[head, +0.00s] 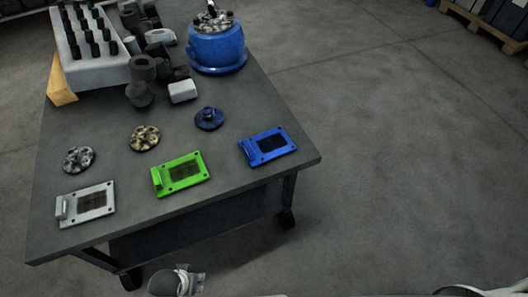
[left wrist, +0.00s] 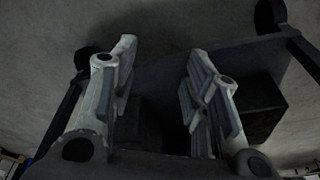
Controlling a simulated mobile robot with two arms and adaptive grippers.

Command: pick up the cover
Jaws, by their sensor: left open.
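Three flat rectangular covers with dark mesh windows lie along the front of the grey table: a white one (head: 86,204), a green one (head: 181,173) and a blue one (head: 267,146). The frames do not show which one is the cover meant. My left gripper (head: 187,281) is at the bottom edge of the head view, in front of the table and apart from all covers. In the left wrist view its two fingers (left wrist: 164,75) are spread with nothing between them.
Three round parts, silver (head: 79,159), tan (head: 144,138) and blue (head: 209,118), lie behind the covers. Further back are a blue pot (head: 217,48), several dark cylindrical pieces and a grey block with black pegs (head: 76,62). The floor (head: 400,150) to the right is clear.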

